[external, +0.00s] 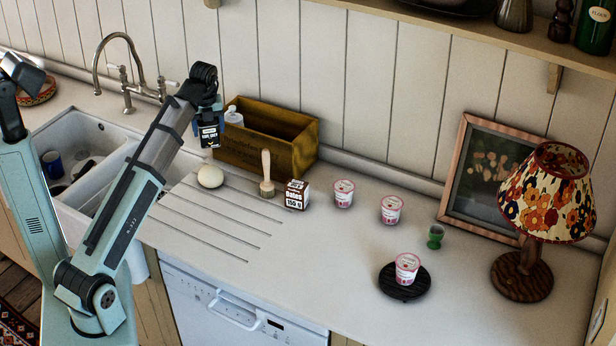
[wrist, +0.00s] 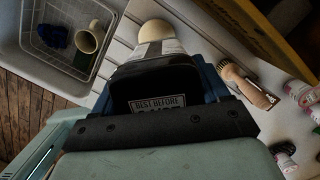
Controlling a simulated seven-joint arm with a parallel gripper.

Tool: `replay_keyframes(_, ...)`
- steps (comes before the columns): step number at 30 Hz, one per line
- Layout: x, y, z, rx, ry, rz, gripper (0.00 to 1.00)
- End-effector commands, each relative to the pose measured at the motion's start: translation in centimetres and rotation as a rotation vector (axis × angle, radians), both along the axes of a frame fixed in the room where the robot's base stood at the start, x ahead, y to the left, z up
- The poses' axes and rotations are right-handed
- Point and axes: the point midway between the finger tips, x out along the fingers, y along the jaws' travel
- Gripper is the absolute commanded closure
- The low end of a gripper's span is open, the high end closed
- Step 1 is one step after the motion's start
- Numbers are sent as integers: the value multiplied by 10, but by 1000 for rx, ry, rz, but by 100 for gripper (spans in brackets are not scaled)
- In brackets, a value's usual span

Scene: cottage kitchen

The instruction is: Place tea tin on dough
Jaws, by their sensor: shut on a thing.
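The tea tin (external: 209,134), black with a white label, is in my gripper (external: 209,118), held upright or nearly so in the air above the counter. In the wrist view the tin (wrist: 160,88) shows its dark end with "BEST BEFORE" printed on it, and the gripper's fingers are mostly hidden. The dough (external: 210,176) is a pale round ball on the grooved drainboard, below the tin in the external view and apart from it. In the wrist view the dough (wrist: 155,30) shows just beyond the tin, partly covered by it.
A wooden crate (external: 240,158) holding a pale bottle stands behind the dough. A brush (external: 266,175) and a dates box (external: 297,195) stand to its right. The sink (external: 85,140) is at left. Several yogurt cups (external: 343,193) and a lamp (external: 540,205) are further right.

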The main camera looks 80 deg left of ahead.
Motion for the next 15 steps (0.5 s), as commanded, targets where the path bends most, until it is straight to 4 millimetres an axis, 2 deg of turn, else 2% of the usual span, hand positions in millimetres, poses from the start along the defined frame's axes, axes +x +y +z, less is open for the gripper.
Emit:
replay_keyframes(4, -9, 8, 0, 0, 0, 24, 65)
replay_keyframes(8, -11, 9, -8, -1, 1, 28, 65)
replay_keyframes(15, -12, 8, -45, -2, 2, 29, 65)
